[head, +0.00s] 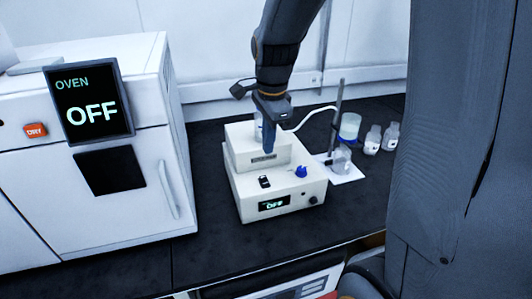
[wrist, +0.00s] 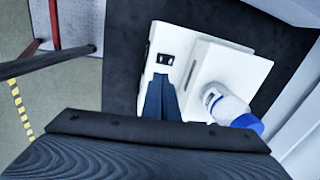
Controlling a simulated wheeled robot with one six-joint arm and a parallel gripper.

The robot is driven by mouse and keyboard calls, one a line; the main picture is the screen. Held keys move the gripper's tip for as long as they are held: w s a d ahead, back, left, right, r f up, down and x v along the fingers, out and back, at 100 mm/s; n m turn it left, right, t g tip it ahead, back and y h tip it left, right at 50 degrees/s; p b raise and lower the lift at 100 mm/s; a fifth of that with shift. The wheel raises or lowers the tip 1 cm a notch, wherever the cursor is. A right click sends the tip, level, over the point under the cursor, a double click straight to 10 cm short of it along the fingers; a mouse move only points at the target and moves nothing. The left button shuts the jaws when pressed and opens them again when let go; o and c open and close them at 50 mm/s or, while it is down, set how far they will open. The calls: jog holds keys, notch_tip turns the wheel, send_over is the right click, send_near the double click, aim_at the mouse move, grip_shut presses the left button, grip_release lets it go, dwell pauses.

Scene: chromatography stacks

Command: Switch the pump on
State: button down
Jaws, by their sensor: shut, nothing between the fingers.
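The pump (head: 241,187) is a cream box with a raised rear block, standing on the dark bench. Its front display (head: 274,203) reads OFF in green. On its lower top face are a black switch (head: 264,181) and a blue knob (head: 301,171). The switch also shows in the wrist view (wrist: 165,59), just beyond my fingertips. My gripper (head: 269,152) is shut and empty, pointing down over the pump, behind the switch in the head view. I cannot tell its exact height above the pump.
A white oven (head: 84,205) reading OFF stands to the left. A blue-capped bottle (wrist: 225,105) sits on the pump's rear block. A stand rod (head: 337,115), tubing, a beaker (head: 341,160) and small bottles (head: 373,139) are to the right. The bench in front is clear.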

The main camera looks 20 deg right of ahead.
jog(key=s+a+f+n, duration=0.1)
jog(key=s+f+n, duration=0.2)
jog(key=s+n, duration=0.3)
jog(key=s+a+f+n, duration=0.1)
jog(key=s+f+n, duration=0.3)
jog(key=s+n, duration=0.3)
jog(key=n+b, duration=0.1)
jog(key=n, duration=0.3)
jog(key=shift+a, duration=0.1)
jog(key=shift+a+n, duration=0.2)
jog(key=shift+n, duration=0.1)
